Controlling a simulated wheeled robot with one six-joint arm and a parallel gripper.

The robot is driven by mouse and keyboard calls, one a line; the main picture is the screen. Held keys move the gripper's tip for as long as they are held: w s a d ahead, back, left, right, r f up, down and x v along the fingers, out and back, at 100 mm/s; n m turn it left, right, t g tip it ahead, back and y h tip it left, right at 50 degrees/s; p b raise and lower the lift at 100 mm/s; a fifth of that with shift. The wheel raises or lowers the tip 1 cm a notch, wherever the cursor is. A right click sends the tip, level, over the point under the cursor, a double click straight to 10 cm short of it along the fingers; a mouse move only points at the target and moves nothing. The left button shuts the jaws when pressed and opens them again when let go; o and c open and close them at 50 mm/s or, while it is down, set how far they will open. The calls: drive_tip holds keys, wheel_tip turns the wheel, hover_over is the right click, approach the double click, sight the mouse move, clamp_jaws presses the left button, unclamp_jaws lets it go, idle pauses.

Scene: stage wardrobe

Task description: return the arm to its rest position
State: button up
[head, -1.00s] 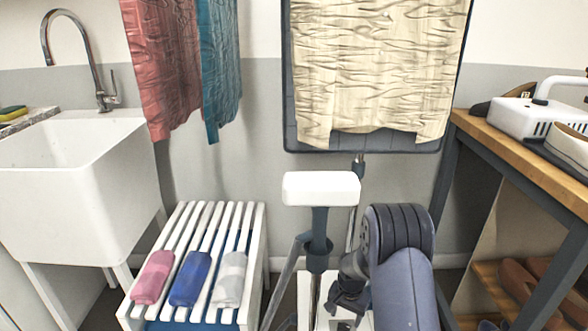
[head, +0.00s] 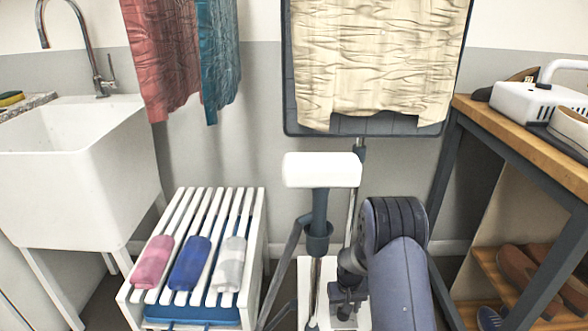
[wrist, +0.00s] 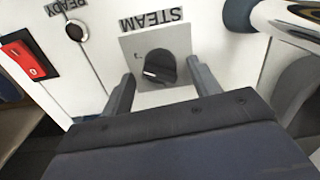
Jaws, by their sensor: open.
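My arm (head: 400,275) reaches forward at the lower middle right of the head view, folded at a dark joint. My gripper (wrist: 162,78) shows in the wrist view with two dark fingers spread apart and nothing held between them. Ahead of the fingers is a black knob (wrist: 160,66) on a grey square plate (wrist: 130,47) beneath the word STEAM. I cannot tell the exact gap between the fingers and the plate. In the head view, the gripper is small and partly hidden near the white steamer base (head: 308,290).
A white steamer head (head: 322,169) stands on a pole close to the arm. A slatted bench (head: 180,220) with rolled cloths is left, a wooden-topped table (head: 520,135) right. A cream cloth (head: 375,60) hangs behind. The wrist view shows a red switch (wrist: 28,58) and READY lamp (wrist: 77,31).

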drive_tip(key=n, duration=0.4)
drive_tip(key=shift+n, duration=0.3)
drive_tip(key=n, duration=0.3)
drive_tip(key=shift+n+b, duration=0.3)
drive_tip(key=shift+n, duration=0.1)
drive_tip(key=n, duration=0.3)
drive_tip(key=shift+n, duration=0.4)
drive_tip(key=shift+n+b, duration=0.45)
drive_tip(key=shift+n, duration=1.45)
